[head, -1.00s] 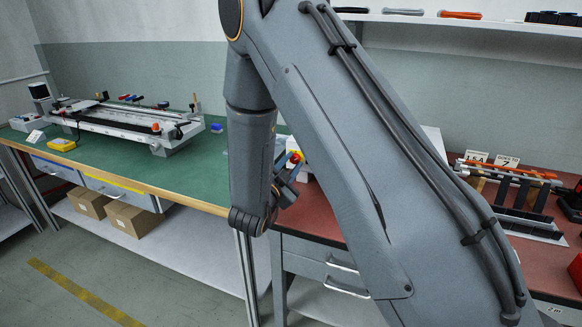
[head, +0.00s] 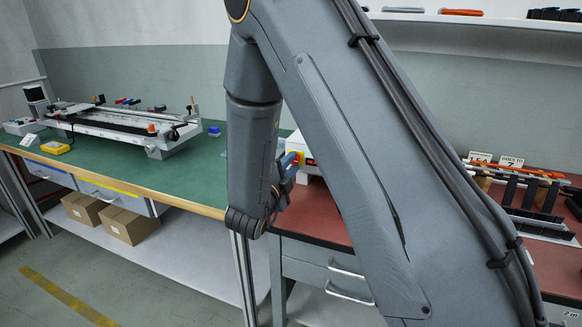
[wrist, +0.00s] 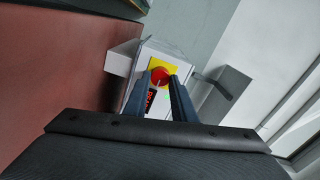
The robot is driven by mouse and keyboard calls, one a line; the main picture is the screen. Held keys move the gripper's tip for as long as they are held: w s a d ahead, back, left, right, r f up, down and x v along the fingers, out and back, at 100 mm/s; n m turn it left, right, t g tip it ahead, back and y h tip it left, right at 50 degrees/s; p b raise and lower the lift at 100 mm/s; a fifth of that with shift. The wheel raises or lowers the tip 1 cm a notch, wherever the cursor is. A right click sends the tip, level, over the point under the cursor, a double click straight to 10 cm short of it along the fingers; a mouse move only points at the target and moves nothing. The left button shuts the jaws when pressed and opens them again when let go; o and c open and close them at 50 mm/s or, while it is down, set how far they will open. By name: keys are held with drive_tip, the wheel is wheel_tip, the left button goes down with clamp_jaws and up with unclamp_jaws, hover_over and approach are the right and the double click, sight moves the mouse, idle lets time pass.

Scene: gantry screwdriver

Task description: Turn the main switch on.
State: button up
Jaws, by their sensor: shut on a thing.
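The main switch is a red rotary knob (wrist: 159,77) on a yellow plate (wrist: 172,64), on the face of a white box (wrist: 135,100). In the wrist view, the two dark blue fingers of my gripper (wrist: 160,80) stand on either side of the knob and are shut on it. The fingers cover part of the knob and plate. A black and red label (wrist: 150,101) shows between the fingers. In the head view, the white box (head: 312,164) is mostly hidden behind my arm and gripper (head: 289,162).
The box stands at the back of a red-topped bench (head: 318,220). A green-topped bench (head: 190,178) with a gantry rig (head: 115,127) is to the left. Racks with orange-handled tools (head: 520,172) stand at the right. A shelf (head: 480,30) runs above.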

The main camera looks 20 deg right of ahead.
idle(0.4)
drive_tip(key=o, duration=1.1)
drive_tip(key=shift+c, duration=0.2)
drive_tip(key=shift+v, duration=3.9)
